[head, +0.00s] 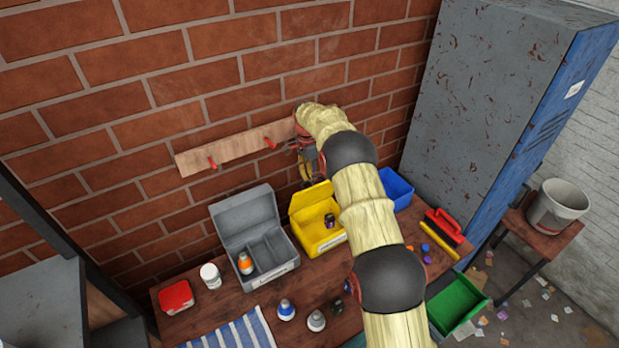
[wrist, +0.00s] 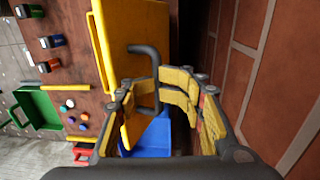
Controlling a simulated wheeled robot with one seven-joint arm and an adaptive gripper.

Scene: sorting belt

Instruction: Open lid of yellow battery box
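The yellow battery box (head: 325,240) stands on the wooden table in the head view, with its lid (head: 309,197) raised and tilted back towards the wall. A dark bottle-like item (head: 330,220) shows inside the box. In the wrist view the yellow lid (wrist: 140,45) fills the upper middle, with a dark bar handle (wrist: 155,70) on it. My gripper (wrist: 154,88) is open, its yellow-padded fingers on either side of the handle's end; I cannot tell whether they touch it. In the head view my gripper (head: 308,165) is behind the lid, near the wall, partly hidden by my arm.
A grey box (head: 246,220) with its lid up stands to the left and a blue bin (head: 396,188) to the right. The brick wall and a red-pegged wooden rack (head: 235,148) are close to my gripper. Bottles and a green bin (head: 457,304) are nearer the front.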

